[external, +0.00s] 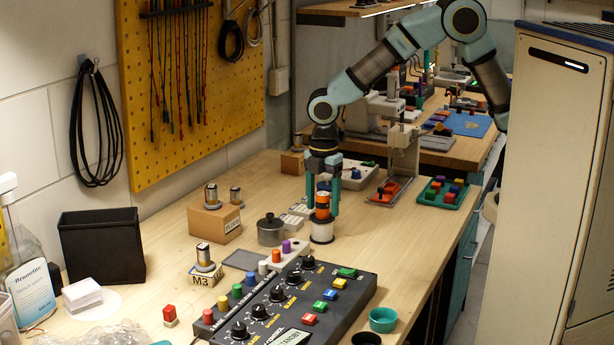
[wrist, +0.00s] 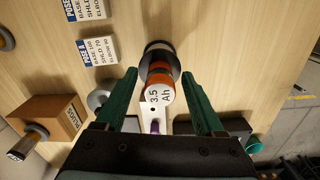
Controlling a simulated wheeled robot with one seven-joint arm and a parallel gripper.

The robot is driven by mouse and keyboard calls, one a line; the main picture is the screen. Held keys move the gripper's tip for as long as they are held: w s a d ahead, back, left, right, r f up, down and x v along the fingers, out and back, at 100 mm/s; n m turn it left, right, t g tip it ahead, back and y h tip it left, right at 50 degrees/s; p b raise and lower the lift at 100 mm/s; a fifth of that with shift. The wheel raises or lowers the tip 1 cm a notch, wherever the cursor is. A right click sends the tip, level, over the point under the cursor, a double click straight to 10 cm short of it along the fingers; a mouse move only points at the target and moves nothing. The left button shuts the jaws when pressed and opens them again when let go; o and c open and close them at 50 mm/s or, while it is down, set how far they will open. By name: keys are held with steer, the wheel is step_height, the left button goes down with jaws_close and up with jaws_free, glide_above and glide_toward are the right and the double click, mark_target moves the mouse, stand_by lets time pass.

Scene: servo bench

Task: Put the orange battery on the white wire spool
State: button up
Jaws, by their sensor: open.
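The orange battery (external: 322,206) stands upright on the white wire spool (external: 322,233) on the bench, in the external view. In the wrist view the battery's white end, marked 3.5 Ah (wrist: 160,94), faces the camera. The spool's rim (wrist: 157,45) shows behind it. My gripper (external: 322,211) points down with its fingers apart, one on each side of the battery. In the wrist view the green fingers (wrist: 160,73) show gaps to the battery on both sides. The battery hides most of the spool's top.
A grey metal pot (external: 271,231) stands just left of the spool. A control panel (external: 292,305) with knobs and coloured buttons lies in front. The bench to the right of the spool is clear.

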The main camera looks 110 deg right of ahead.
mark_target(323, 194)
step_height(323, 194, up, 12)
steer(key=b, duration=0.2)
steer(key=s+a+f+m, duration=0.2)
steer(key=s+a+f, duration=0.2)
steer(key=s+f, duration=0.1)
steer(key=s+a+f+m+t, duration=0.1)
steer(key=s+a+f+m, duration=0.2)
steer(key=s+f, duration=0.2)
steer(key=s+a+f+m, duration=0.3)
steer(key=s+a+f, duration=0.1)
steer(key=s, duration=0.3)
steer(key=shift+s+a+f+t, duration=0.1)
steer(key=shift+a+f+t, duration=0.2)
steer(key=shift+f, duration=0.15)
